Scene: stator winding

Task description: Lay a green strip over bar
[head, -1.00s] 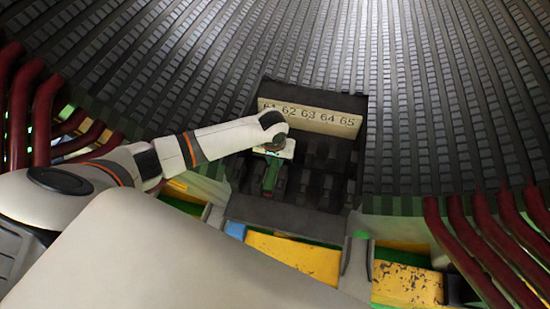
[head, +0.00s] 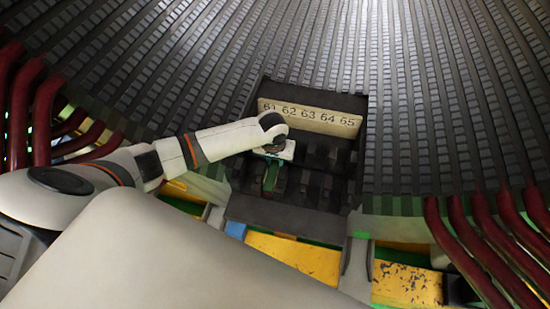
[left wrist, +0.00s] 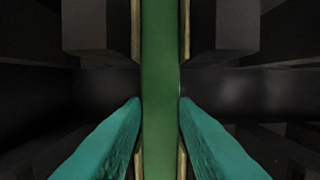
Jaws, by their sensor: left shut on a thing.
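My left gripper (head: 270,177) is in the dark slotted recess, below the number plate. In the left wrist view its two teal fingers (left wrist: 160,110) are shut on a green strip (left wrist: 160,60), one on each side. The strip runs straight up the middle of that view, between dark blocks with thin tan edges along it. A bar cannot be made out for sure beneath the strip, and I cannot tell whether the strip touches what lies under it. My right gripper is not in view.
The pale number plate (head: 310,117) reads 61 to 65 at the back of the recess. Dark teeth (head: 312,180) stand to the right of the gripper. Dark red bars (head: 490,240) curve at both sides. Yellow blocks (head: 295,256) lie in front.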

